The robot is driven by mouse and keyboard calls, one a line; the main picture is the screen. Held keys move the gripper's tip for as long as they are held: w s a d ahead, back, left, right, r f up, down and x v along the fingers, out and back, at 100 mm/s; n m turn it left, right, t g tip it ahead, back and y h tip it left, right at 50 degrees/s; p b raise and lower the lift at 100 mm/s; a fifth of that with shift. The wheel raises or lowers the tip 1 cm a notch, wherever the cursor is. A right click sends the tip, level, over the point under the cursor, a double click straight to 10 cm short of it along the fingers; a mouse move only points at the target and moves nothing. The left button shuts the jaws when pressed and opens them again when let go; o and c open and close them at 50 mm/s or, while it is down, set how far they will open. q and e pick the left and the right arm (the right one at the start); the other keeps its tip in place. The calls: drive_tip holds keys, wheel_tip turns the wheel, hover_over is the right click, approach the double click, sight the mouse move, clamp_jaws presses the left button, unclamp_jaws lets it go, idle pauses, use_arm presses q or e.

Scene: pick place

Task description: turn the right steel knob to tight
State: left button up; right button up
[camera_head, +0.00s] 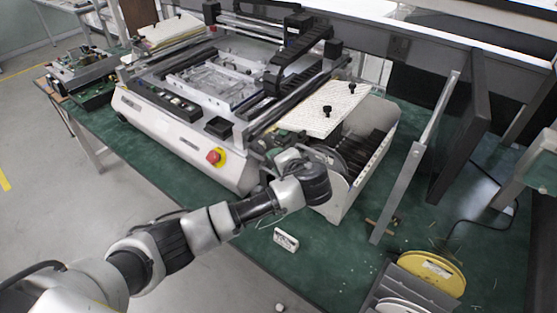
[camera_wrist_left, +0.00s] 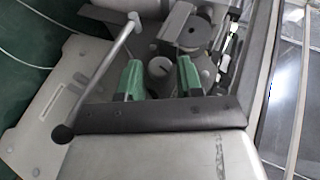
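My left gripper (camera_wrist_left: 161,77) has two green fingertips, spread apart with a gap between them. A round grey steel knob (camera_wrist_left: 159,69) shows in that gap in the left wrist view. I cannot tell whether the fingers touch it, or whether it is the right knob. In the head view my left arm reaches from the lower left, and its gripper (camera_head: 267,150) is at the near side of the machine (camera_head: 190,142), right of the red stop button; its fingertips are hard to make out there. The knob is hidden in the head view. My right gripper is not in view.
In the left wrist view a dark round part (camera_wrist_left: 188,35) lies beyond the fingers, and a lever with a black ball (camera_wrist_left: 62,134) stands at left. A dark frame bar (camera_wrist_left: 155,114) runs just below the fingers. The red stop button (camera_head: 214,157) is left of my gripper.

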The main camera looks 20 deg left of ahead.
use_arm(q)
drive_tip(key=shift+c, duration=0.3)
drive_tip(key=c, duration=0.5)
drive_tip(key=m+t+y+b, duration=0.1)
drive_tip(key=y, duration=0.1)
drive_tip(key=f+t+y+b, duration=0.1)
drive_tip(key=t+y, duration=0.1)
drive_tip(key=shift+d+m, duration=0.1)
drive_tip(key=shift+m, duration=0.3)
drive_tip(key=shift+c, duration=0.2)
drive_tip(key=o, duration=0.6)
drive_tip(key=b+v, duration=0.2)
drive_tip(key=v, duration=0.8)
drive_tip(key=shift+s+d, duration=0.25)
drive_tip(key=shift+d, duration=0.1)
